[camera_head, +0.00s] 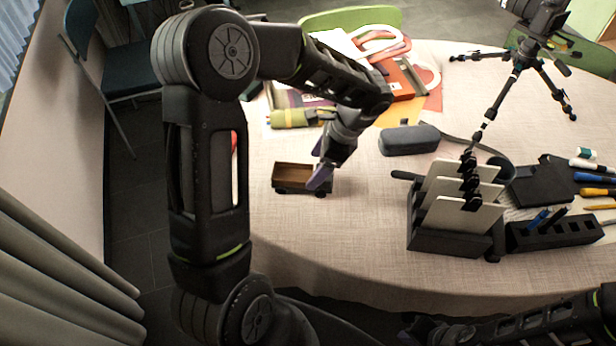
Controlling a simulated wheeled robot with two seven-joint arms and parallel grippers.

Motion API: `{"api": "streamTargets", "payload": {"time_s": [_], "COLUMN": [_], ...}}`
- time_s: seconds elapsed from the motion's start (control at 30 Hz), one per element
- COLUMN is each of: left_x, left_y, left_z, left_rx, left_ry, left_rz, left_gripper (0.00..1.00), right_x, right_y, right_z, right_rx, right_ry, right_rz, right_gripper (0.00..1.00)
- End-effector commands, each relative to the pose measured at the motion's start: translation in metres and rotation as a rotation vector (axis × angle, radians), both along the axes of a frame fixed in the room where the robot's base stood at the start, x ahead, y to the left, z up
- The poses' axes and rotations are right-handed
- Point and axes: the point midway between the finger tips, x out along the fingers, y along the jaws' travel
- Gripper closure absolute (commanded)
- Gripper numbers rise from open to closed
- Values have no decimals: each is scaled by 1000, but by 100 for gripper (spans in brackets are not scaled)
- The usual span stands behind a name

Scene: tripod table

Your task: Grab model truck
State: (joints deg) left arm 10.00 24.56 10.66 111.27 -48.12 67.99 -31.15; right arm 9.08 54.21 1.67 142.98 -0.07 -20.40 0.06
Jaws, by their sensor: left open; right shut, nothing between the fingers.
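The model truck (293,182) is a small brown open box with a dark rim and dark wheels. It stands upright on the table, left of the middle. My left gripper (319,166) is open at the truck's right end, with purple-grey fingertips. One finger overlaps the truck's right end in the picture; whether it touches I cannot tell. The other finger is partly hidden behind the gripper. My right gripper (424,330) is shut and empty at the bottom edge, low and away from the truck, partly cut off by the frame.
The round table (350,235) has clear cloth around the truck. A grey case (409,139) lies to its right, a black rack with white plates (451,239) further right. A tripod with a camera (519,62), tools and a black organizer (554,233) fill the right side. Papers lie behind.

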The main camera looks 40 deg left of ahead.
Motion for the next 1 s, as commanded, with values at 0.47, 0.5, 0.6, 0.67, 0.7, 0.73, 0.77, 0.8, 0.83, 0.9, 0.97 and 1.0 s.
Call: {"api": "streamTargets", "payload": {"time_s": [0.47, 0.5, 0.6, 0.67, 0.7, 0.73, 0.77, 0.8, 0.83, 0.9, 0.97, 1.0], "left_x": [-12, -12, -13, -12, -12, -12, -12, -12, -12, -12, -12, -12], "left_y": [15, 16, 17, 17, 17, 17, 17, 17, 17, 17, 17, 17], "left_z": [-43, -46, -48, -48, -48, -48, -48, -48, -48, -48, -48, -48], "left_rx": [0, 0, 0, 0, 0, 0, 0, 0, 0, 0, 0, 0], "left_ry": [3, 2, 0, 0, 0, 0, 0, 0, 0, 0, 0, 0], "left_rz": [1, 1, 1, 1, 1, 1, 1, 1, 1, 1, 1, 1], "left_gripper": [22, 22, 22, 22, 22, 22, 22, 22, 22, 22, 22, 22], "right_x": [0, 0, 0, 0, 0, 0, 0, 0, 0, 0, 0, 0], "right_y": [0, 0, 0, 0, 0, 0, 0, 0, 0, 0, 0, 0], "right_z": [8, 8, 8, 8, 8, 8, 8, 8, 8, 8, 8, 8], "right_rx": [0, 0, 0, 0, 0, 0, 0, 0, 0, 0, 0, 0], "right_ry": [1, 1, 1, 1, 1, 1, 1, 1, 1, 1, 1, 1], "right_rz": [0, 0, 0, 0, 0, 0, 0, 0, 0, 0, 0, 0], "right_gripper": [100, 100, 100, 100, 100, 100, 100, 100, 100, 100, 100, 100]}}
